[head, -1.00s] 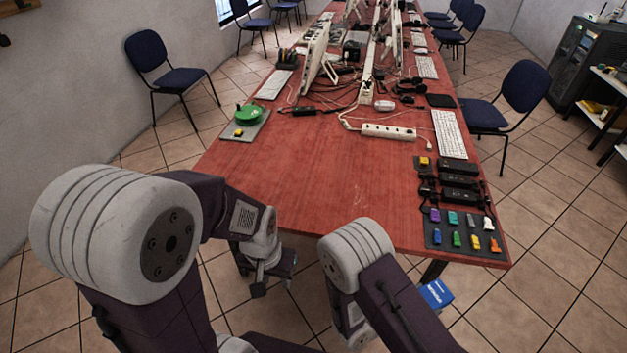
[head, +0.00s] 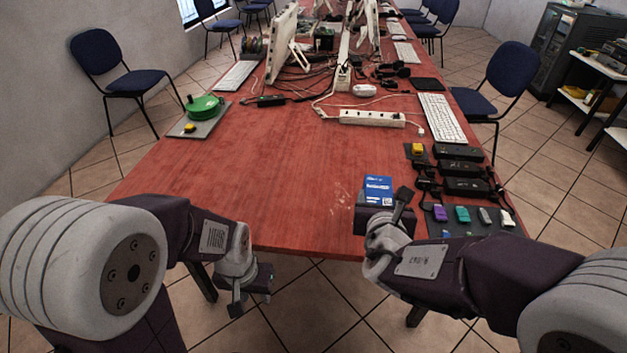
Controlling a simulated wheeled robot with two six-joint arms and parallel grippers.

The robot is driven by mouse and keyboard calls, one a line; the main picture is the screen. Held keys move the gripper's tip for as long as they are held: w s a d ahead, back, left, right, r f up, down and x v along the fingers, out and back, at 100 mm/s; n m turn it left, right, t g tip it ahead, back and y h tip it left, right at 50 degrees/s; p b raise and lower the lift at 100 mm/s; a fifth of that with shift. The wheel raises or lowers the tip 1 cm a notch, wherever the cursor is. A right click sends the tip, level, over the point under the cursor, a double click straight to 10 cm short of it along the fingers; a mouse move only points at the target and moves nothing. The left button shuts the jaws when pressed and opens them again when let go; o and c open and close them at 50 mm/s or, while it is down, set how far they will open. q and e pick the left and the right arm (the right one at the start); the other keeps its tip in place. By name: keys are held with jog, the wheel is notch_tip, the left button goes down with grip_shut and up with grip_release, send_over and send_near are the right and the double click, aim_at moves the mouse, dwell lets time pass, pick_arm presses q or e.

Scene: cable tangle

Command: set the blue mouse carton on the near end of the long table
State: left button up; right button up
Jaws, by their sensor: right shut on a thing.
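The blue mouse carton (head: 378,186) shows over the near end of the long red table (head: 260,190), right of the middle. My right gripper (head: 385,204) is shut on it from the near side, and its fingers hide the lower part of the carton. The carton looks upright. I cannot tell whether its underside touches the tabletop. My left gripper (head: 252,292) hangs off the table's near edge at the left, empty, with its fingers apart.
Right of the carton are black adapters (head: 462,170) and a dark mat (head: 470,222) with small coloured pieces, partly behind my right arm. A white power strip (head: 372,118) and cables lie farther back. The near left and middle tabletop is clear.

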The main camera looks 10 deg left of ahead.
jog(key=shift+w+r, duration=0.1)
jog(key=shift+r, duration=0.25)
jog(key=shift+w+a+f, duration=0.1)
jog(key=shift+a+f, duration=0.1)
jog(key=shift+a, duration=0.05)
jog(key=w+a+f, duration=0.2)
jog(key=w+a+f+b, duration=0.1)
jog(key=w+a+f, duration=0.1)
jog(key=w+a, duration=0.1)
jog(key=w+a+f, duration=0.2)
jog(key=w, duration=0.1)
jog(key=shift+w+a+f, duration=0.1)
jog(key=shift+a+f, duration=0.15)
jog(key=shift+f, duration=0.05)
notch_tip(320, 180, down, 4)
jog(key=shift+f+b, duration=0.1)
jog(key=shift+b, duration=1.05)
